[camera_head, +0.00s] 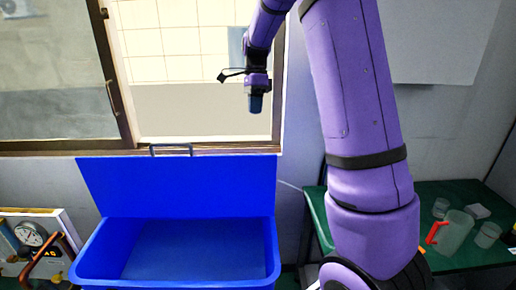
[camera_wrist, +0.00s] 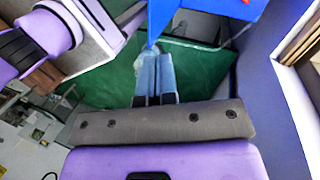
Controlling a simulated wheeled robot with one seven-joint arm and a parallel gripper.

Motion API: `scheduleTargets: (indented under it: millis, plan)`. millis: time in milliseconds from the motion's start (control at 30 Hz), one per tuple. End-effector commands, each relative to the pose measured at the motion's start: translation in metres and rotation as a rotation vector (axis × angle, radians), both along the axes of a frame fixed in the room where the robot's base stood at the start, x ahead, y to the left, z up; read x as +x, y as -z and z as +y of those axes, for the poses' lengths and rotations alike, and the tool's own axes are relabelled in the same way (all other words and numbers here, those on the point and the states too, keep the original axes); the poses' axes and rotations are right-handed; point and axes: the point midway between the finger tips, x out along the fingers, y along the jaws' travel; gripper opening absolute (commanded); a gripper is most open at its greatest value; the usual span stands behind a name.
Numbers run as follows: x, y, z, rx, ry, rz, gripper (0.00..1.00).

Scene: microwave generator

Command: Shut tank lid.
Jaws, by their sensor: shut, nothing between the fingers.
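The blue tank (camera_head: 180,252) stands at the lower left of the head view with its top open. Its blue lid (camera_head: 178,186) stands up at the back, with a grey handle (camera_head: 171,147) on its upper edge. My gripper (camera_head: 256,103) is in the air above and to the right of the lid, in front of the window, pointing down. It is shut and empty, apart from the lid. In the wrist view, my gripper's fingers (camera_wrist: 154,62) are together, and a blue piece (camera_wrist: 200,14), apparently part of the lid, shows beyond them at the top.
A green table (camera_head: 455,247) on the right holds a jug with a red handle (camera_head: 453,232) and clear cups (camera_head: 487,235). A gauge panel (camera_head: 30,240) stands left of the tank. The window (camera_head: 180,75) is behind. The air above the tank is clear.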

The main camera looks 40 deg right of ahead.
Motion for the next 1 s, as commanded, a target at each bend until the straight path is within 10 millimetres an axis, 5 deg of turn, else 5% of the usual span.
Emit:
scheduleTargets:
  millis: [367, 567, 1000]
  plan:
    - [0.027, 0.035, -0.022, -0.047, 0.214, 0.123, 0.0]
    - [0.021, 0.054, -0.018, -0.046, 0.214, 0.126, 0.0]
    - [-0.004, 0.129, -0.002, -0.047, 0.212, 0.126, 0.0]
